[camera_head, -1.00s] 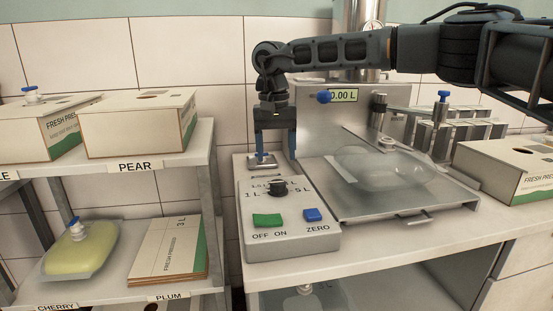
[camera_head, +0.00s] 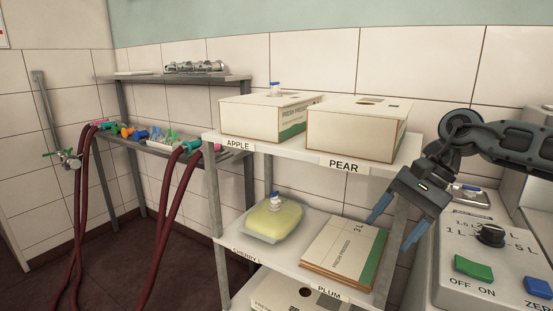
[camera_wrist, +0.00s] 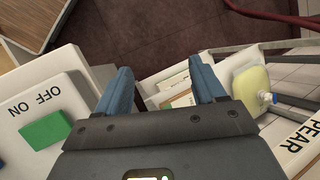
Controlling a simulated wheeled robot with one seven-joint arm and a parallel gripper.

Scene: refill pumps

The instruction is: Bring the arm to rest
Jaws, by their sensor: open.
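My gripper (camera_head: 393,229) is open and empty, with its blue fingers apart and pointing down in front of the shelf's right post. It hangs in the air between the shelf and the control box (camera_head: 462,292). In the wrist view, the open fingers (camera_wrist: 165,88) have nothing between them that they hold. The control box has a green OFF ON switch (camera_head: 474,268), a black dial (camera_head: 490,235) and a blue ZERO button (camera_head: 538,287). The green switch also shows at the left of the wrist view (camera_wrist: 45,130).
The shelf holds an APPLE box (camera_head: 262,118) and a PEAR box (camera_head: 356,128) on top. A yellow pouch (camera_head: 272,219) and flat cartons (camera_head: 343,252) lie below. Dark red hoses (camera_head: 170,215) hang at the left. The floor (camera_head: 120,270) there shows free room.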

